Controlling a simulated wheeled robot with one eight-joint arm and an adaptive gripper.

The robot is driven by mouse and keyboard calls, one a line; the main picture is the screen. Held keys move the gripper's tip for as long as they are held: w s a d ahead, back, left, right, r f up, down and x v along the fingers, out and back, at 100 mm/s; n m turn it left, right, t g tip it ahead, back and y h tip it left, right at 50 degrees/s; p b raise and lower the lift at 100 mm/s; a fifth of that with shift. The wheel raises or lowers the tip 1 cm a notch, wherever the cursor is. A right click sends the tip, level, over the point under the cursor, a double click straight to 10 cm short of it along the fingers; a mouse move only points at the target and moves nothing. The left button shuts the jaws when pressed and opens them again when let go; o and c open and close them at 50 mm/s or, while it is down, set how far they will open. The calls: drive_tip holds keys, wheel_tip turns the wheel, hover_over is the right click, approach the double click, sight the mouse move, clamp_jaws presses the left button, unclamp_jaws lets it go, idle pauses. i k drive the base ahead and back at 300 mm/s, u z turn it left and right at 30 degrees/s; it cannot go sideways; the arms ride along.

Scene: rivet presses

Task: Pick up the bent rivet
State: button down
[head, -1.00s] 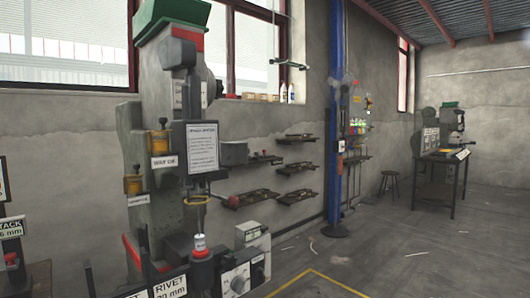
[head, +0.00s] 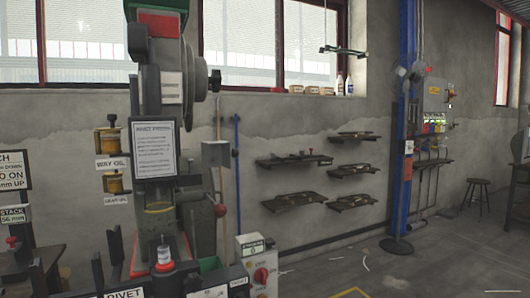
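I cannot make out a bent rivet in the head view. A rivet press (head: 160,85) with a green top stands at left centre. On its lower part is a short post (head: 164,257) with a pale top and a red band; I cannot tell whether a rivet sits there. A sign reading RIVET (head: 125,294) is cut off by the bottom edge. My gripper is not in view.
A control box (head: 258,265) with a red knob stands right of the press. Wall shelves (head: 292,161) hold small dark items too small to tell. A blue column (head: 404,120) and a stool (head: 477,196) stand further right. Pale curved scraps (head: 365,264) lie on open floor.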

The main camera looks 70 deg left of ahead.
sight(190, 160)
drive_tip(key=i, duration=1.65)
drive_tip(key=u, duration=4.1)
drive_tip(key=i, duration=1)
